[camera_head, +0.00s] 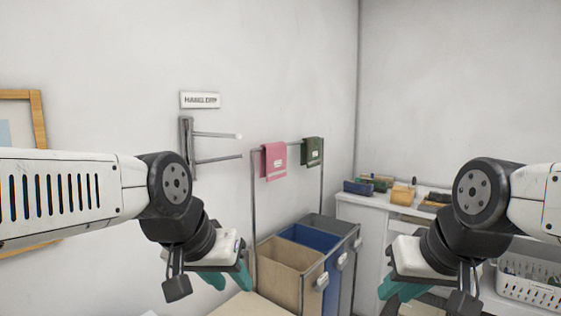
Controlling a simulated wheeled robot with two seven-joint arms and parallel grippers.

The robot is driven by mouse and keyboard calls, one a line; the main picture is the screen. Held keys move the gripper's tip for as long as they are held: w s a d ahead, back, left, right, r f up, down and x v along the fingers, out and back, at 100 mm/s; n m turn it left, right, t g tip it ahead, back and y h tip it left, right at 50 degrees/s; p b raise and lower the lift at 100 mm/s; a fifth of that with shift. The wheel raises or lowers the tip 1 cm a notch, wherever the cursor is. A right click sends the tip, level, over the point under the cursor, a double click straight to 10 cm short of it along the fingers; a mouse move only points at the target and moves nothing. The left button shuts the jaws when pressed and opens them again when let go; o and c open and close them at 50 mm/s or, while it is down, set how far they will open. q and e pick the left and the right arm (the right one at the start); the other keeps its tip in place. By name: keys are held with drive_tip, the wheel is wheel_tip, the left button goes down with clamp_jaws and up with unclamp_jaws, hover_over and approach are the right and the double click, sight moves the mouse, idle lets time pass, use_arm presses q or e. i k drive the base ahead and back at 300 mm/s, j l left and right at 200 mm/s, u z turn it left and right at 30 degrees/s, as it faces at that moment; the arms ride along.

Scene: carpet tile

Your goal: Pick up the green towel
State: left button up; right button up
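The green towel (312,151) is a small dark green cloth hanging over the right end of a metal rack's top bar (294,143). A pink towel (273,161) hangs on the same bar to its left. My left gripper (228,278) is low in the view, left of the bins, with teal fingers pointing down and well apart from the towel. My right gripper (392,292) is low on the right, in front of the white cabinet, also apart from the towel. The fingers of both are partly hidden or cut off, so I cannot tell their opening.
Below the rack stand a tan bin (283,277), a blue bin (314,237) and a grey bin (337,227). A white counter (352,199) holds several small items. A white basket (530,290) is at right. A wall bracket (187,140) with two prongs juts out left of the rack.

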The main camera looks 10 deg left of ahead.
sight(310, 151)
drive_tip(key=i+l, duration=0.25)
drive_tip(key=i, duration=0.2)
drive_tip(key=i+l, duration=0.25)
drive_tip(key=i, duration=0.15)
drive_tip(key=i+l, duration=0.25)
drive_tip(key=i, duration=0.2)
drive_tip(key=i+l, duration=0.25)
drive_tip(key=i, duration=0.15)
drive_tip(key=i+l+z, duration=0.1)
drive_tip(key=i+l, duration=0.15)
drive_tip(key=i, duration=0.2)
